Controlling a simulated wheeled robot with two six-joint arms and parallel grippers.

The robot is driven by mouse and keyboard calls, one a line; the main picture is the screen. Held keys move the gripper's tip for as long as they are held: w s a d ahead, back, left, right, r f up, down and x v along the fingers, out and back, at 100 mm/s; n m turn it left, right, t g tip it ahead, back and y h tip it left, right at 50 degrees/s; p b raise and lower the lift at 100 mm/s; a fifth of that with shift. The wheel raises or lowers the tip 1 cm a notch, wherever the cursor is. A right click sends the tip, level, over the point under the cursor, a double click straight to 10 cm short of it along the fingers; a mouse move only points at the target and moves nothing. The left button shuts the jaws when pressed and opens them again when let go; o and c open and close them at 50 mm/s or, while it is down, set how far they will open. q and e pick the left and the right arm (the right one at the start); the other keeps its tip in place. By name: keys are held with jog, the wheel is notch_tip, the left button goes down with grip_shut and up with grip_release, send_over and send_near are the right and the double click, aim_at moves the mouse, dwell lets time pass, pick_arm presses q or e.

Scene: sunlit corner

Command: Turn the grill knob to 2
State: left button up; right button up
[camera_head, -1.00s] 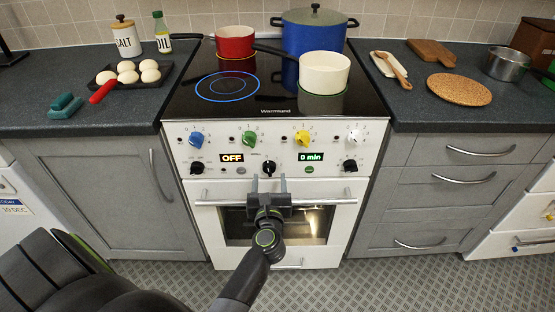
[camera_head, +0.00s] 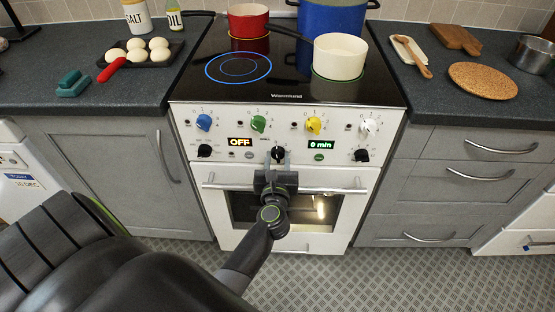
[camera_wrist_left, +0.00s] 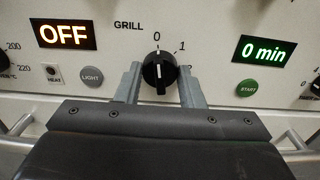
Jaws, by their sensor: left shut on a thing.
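The black grill knob (camera_head: 278,152) sits in the middle of the stove's control panel. In the left wrist view the knob (camera_wrist_left: 160,72) shows under the GRILL label, with 0 above it, 1 to its upper right and 2 partly hidden at its right. Its white pointer line stands about upright, toward 0. My left gripper (camera_head: 277,161) is at the panel, its two fingers on either side of the knob, shut on it. In the left wrist view the fingers (camera_wrist_left: 160,88) flank the knob. My right gripper is out of view.
The oven door handle (camera_head: 335,190) runs across below my gripper. Blue (camera_head: 204,122), green (camera_head: 258,123), yellow (camera_head: 313,125) and white (camera_head: 368,126) knobs line the panel above. The displays read OFF (camera_head: 240,142) and 0 min (camera_head: 320,145). Pots stand on the hob.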

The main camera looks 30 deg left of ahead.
pick_arm(q)
jog(key=shift+r+m+p, duration=0.1)
jog(key=shift+m+p, duration=0.3)
jog(key=m+p, duration=0.2)
jog(key=shift+r+m, duration=0.1)
jog(key=shift+m, duration=0.3)
jog(key=m+p, duration=0.2)
jog(key=m, duration=0.1)
jog(key=shift+m+p, duration=0.4)
jog(key=m+p, duration=0.2)
jog(key=m, duration=0.1)
jog(key=shift+m, duration=0.3)
jog(key=m+p, duration=0.2)
jog(key=m, duration=0.1)
jog(key=shift+m+p, duration=0.3)
jog(key=shift+p, duration=0.05)
jog(key=m+p, duration=0.3)
jog(key=m, duration=0.2)
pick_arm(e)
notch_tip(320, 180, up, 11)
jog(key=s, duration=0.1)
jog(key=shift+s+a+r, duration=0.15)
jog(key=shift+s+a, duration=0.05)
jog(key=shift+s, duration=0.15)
pick_arm(q)
jog(key=shift+m, duration=0.3)
